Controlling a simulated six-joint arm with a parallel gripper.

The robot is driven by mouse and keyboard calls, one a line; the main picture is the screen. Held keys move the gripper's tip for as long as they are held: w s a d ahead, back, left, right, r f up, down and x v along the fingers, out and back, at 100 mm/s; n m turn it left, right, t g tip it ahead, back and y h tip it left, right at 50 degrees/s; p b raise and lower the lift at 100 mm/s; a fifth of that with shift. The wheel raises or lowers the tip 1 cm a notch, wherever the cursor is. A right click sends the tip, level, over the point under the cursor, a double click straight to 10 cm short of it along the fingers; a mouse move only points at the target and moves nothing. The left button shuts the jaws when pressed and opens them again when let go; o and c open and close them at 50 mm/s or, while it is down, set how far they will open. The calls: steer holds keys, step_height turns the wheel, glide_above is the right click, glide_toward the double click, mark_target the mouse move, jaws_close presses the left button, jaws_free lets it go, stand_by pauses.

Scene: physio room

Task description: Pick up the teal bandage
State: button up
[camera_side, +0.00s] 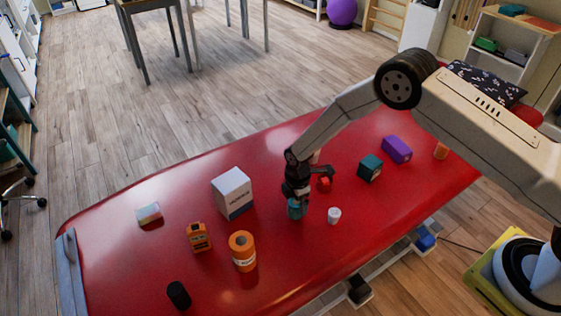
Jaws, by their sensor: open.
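The teal bandage (296,211) is a small teal roll on the red treatment table (330,265), near its middle. My gripper (297,196) points down right over it, with its open fingers at the roll's upper part. The dark fingers hide the top of the roll, and I cannot tell whether they touch it. A teal-and-dark box (370,168) stands apart, to the right.
A white cup (334,215) and a small red object (324,184) stand close to my gripper. A white box (232,193), an orange bottle (242,251) and an orange box (198,237) stand left. A purple block (397,149) lies right.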

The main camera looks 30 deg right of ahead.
mark_target(295, 206)
steer(key=shift+f, duration=1.75)
steer(key=c, duration=1.3)
steer(key=shift+o, duration=0.2)
steer(key=shift+w+r, duration=0.1)
steer(key=shift+r, duration=0.05)
steer(key=shift+a+r, duration=0.1)
steer(key=shift+r, duration=0.95)
steer(key=s+d+r, duration=0.2)
steer(key=s+r, duration=0.8)
steer(key=s, duration=0.4)
steer(key=shift+d+r, duration=0.35)
steer(key=shift+w, duration=0.1)
